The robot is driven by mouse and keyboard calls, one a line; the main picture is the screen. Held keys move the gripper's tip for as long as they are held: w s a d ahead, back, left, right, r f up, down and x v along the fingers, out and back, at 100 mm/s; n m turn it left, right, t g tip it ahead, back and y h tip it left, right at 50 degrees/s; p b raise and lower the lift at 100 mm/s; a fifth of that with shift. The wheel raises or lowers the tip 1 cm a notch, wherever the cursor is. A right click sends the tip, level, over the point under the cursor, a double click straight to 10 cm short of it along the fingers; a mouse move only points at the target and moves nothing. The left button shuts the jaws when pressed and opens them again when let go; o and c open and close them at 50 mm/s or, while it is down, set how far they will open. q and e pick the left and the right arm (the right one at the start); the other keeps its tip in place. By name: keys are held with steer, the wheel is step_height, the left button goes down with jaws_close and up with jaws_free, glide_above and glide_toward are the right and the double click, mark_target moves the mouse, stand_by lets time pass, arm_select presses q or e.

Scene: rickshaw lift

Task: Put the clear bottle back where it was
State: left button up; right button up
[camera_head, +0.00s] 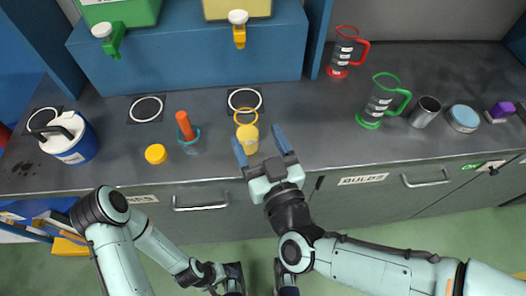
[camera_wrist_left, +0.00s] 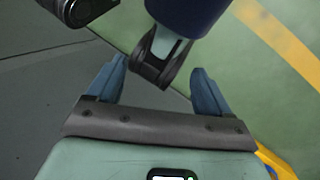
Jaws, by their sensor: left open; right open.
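A small see-through container with a yellow rim and yellow lower part (camera_head: 248,138) stands on the bench, in front of a white ring mark (camera_head: 244,98). It may be the clear bottle, but I cannot tell surely. My right gripper (camera_head: 259,140) is open with its blue fingers close around it; I cannot tell whether they touch it. My left gripper (camera_wrist_left: 158,66) is open and empty in the left wrist view, above the floor and beside an arm link. In the head view, its arm reaches the bottom edge and the fingers are not clear.
A blue-and-white canister (camera_head: 73,143), yellow cap (camera_head: 156,154), orange-handled item (camera_head: 186,126), green jug (camera_head: 377,100), red jug (camera_head: 343,55), metal cup (camera_head: 424,112) and round tin (camera_head: 463,118) stand on the bench. A blue shelf (camera_head: 200,55) rises behind. Another ring mark (camera_head: 146,109) is empty.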

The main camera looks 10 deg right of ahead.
arm_select(q)
steer(key=shift+t, duration=0.6)
steer(key=w+f+b, duration=0.1)
steer(key=w+a+f+b, duration=0.1)
steer(key=w+f, duration=0.1)
steer(key=shift+f+b, duration=0.25)
steer(key=shift+b, duration=0.05)
arm_select(e)
steer(key=v, duration=0.2)
steer(key=shift+s+d, duration=0.1)
steer(key=shift+s, duration=0.25)
arm_select(q)
steer(key=shift+s, duration=0.15)
